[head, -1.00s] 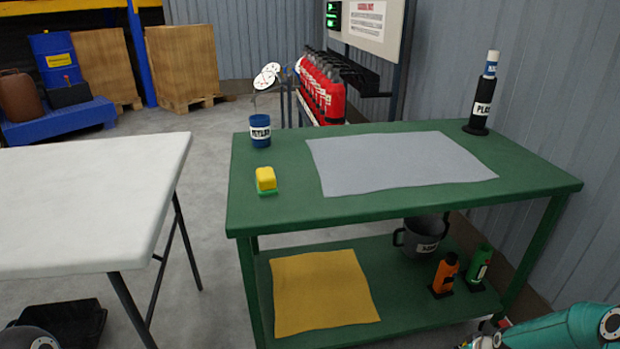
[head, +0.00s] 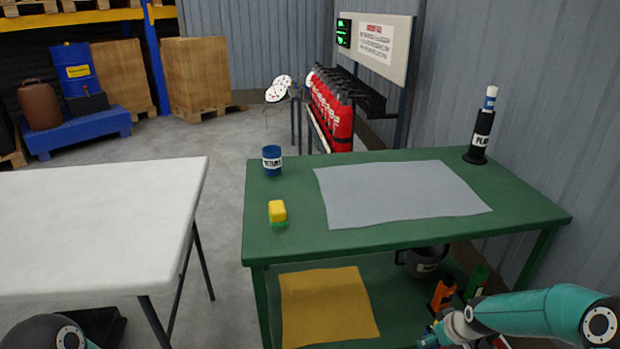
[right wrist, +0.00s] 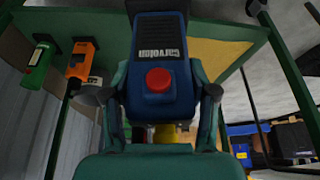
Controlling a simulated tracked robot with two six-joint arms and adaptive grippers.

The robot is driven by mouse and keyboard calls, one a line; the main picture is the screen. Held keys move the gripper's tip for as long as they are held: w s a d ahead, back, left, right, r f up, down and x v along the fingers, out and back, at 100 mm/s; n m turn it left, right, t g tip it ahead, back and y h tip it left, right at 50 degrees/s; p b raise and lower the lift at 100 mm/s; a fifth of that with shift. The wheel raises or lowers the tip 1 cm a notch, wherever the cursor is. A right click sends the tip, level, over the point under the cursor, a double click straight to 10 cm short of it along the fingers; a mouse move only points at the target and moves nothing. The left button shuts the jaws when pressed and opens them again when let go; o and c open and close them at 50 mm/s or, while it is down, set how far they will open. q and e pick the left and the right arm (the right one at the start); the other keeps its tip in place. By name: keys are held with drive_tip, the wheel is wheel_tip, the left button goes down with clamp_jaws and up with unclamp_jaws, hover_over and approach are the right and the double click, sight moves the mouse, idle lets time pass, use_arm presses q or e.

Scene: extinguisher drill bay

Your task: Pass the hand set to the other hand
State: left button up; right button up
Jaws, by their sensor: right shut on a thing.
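The hand set (right wrist: 160,60) is a blue body with a dark top, a white name label and a red button, seen large in the right wrist view. My right gripper (right wrist: 155,94) is shut on it, one finger on each side. In the head view my right gripper (head: 440,334) is at the bottom right, in front of the cart's lower shelf, and only a small blue and red bit of the hand set (head: 429,340) shows. Of my left arm only a link shows at the bottom left; its gripper is out of view.
The green cart (head: 400,235) carries a grey mat (head: 400,193), blue cup (head: 272,160), yellow sponge (head: 278,212) and dark holder (head: 479,140). Its lower shelf has a yellow cloth (head: 328,305), pot (head: 425,262), orange unit (head: 443,292) and green unit (head: 477,282). A white table (head: 100,220) stands left.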

use_arm(q)
wheel_tip(320, 180, up, 24)
drive_tip(key=p, duration=2.1)
use_arm(e)
drive_tip(key=a+r+m, duration=0.1)
drive_tip(key=a+r, duration=0.3)
drive_tip(key=r, duration=0.7)
drive_tip(key=s+a+r, duration=0.1)
drive_tip(key=a+r, duration=0.4)
drive_tip(key=r, duration=0.7)
drive_tip(key=a+r+m+h, duration=0.1)
drive_tip(key=a+r, duration=0.4)
drive_tip(key=r, duration=0.6)
drive_tip(key=shift+s+a+r+m, duration=0.25)
drive_tip(key=shift+s+m, duration=0.05)
drive_tip(key=shift+s, duration=0.05)
use_arm(q)
drive_tip(key=shift+f, duration=0.1)
